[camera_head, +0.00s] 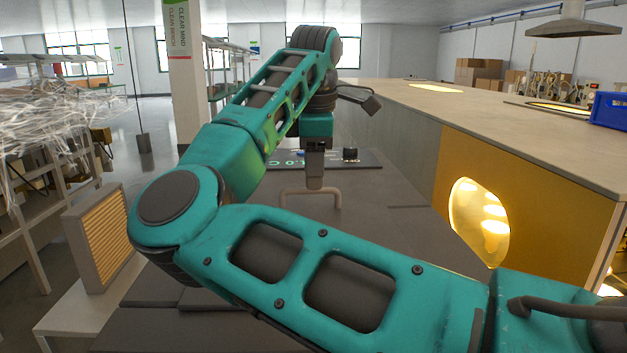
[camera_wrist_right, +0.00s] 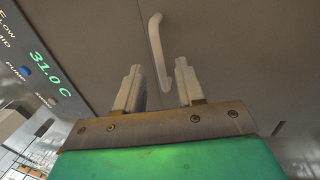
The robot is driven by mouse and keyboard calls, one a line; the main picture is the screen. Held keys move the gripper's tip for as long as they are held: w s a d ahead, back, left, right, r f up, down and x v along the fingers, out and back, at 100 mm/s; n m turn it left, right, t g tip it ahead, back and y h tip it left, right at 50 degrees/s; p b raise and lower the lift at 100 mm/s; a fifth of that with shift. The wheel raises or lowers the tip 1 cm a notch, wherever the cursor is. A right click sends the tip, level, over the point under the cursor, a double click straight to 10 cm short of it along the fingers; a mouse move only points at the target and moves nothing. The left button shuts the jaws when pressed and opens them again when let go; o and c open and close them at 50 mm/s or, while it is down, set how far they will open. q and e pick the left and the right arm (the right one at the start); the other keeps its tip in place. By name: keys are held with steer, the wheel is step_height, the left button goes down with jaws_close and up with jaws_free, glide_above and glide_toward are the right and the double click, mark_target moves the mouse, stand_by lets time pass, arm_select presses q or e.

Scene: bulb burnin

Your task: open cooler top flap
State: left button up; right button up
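The cooler's top flap (camera_head: 375,225) is a flat dark grey panel and looks closed in the head view. A pale U-shaped handle (camera_head: 284,196) stands on it; it also shows in the right wrist view (camera_wrist_right: 155,40). My right gripper (camera_head: 314,184) points down at the handle, and its body hides part of the bar. In the right wrist view its two fingers (camera_wrist_right: 159,72) are apart, with the handle seen in the gap between them. I cannot tell whether they touch it. My left gripper is not in view.
A control panel (camera_wrist_right: 40,55) reading 31.0 C lies beside the flap, with a black knob (camera_head: 350,154) behind my gripper. A long counter (camera_head: 480,110) with a yellow, lit-window front stands at the right. A slatted filter box (camera_head: 100,238) stands at the left.

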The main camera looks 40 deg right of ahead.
steer(key=shift+w+d+f, duration=0.1)
steer(key=shift+f, duration=0.5)
steer(key=shift+w+d+f, duration=0.1)
steer(key=shift+f, duration=0.45)
jaws_close()
